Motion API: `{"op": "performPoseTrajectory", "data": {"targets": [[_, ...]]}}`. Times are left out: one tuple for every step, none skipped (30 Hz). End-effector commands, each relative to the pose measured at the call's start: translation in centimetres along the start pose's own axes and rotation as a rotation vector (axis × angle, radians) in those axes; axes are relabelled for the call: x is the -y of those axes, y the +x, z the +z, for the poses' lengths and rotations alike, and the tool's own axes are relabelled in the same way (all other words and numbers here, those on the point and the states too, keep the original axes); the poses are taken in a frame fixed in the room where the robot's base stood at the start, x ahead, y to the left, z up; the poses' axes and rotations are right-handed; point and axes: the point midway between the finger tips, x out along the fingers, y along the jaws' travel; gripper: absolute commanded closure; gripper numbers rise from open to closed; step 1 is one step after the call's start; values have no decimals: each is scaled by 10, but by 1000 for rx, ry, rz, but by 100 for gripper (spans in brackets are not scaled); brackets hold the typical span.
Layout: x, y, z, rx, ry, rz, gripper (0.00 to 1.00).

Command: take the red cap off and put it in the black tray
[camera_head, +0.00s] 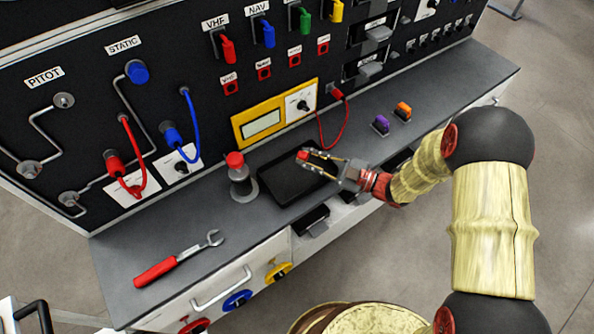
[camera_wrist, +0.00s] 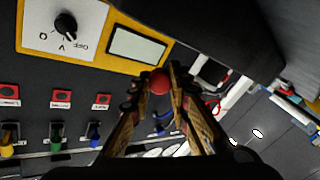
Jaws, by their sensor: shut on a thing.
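My gripper (camera_head: 309,158) is shut on the red cap (camera_head: 303,155), which sits between the fingertips. In the wrist view the cap (camera_wrist: 160,84) shows as a red round thing held between the finger ends of my gripper (camera_wrist: 154,88). The black tray (camera_head: 272,182) lies on the grey bench, and the cap and fingertips appear over its far right part. I cannot tell the exact height of the cap above the tray. The PITOT port (camera_head: 64,100) on the panel is bare metal, while the STATIC port has a blue cap (camera_head: 138,72).
A red-handled wrench (camera_head: 178,258) lies at the front left. Purple (camera_head: 381,123) and orange (camera_head: 403,110) pieces sit at the right.

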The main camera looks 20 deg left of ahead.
Motion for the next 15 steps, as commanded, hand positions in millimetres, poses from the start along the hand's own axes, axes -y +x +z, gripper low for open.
{"op": "performPoseTrajectory", "data": {"targets": [[0, 0, 0, 0, -1, 0, 100], [0, 0, -1, 0, -1, 0, 100], [-1, 0, -1, 0, -1, 0, 100], [-1, 0, -1, 0, -1, 0, 100], [-1, 0, -1, 0, -1, 0, 81], [-1, 0, -1, 0, -1, 0, 79], [-1, 0, -1, 0, -1, 0, 77], [-1, 0, -1, 0, -1, 0, 75], [-1, 0, -1, 0, -1, 0, 73], [-1, 0, -1, 0, -1, 0, 71], [-1, 0, -1, 0, -1, 0, 70], [-1, 0, -1, 0, -1, 0, 67], [-1, 0, -1, 0, -1, 0, 66], [-1, 0, -1, 0, -1, 0, 64], [0, 0, -1, 0, -1, 0, 62]]}}
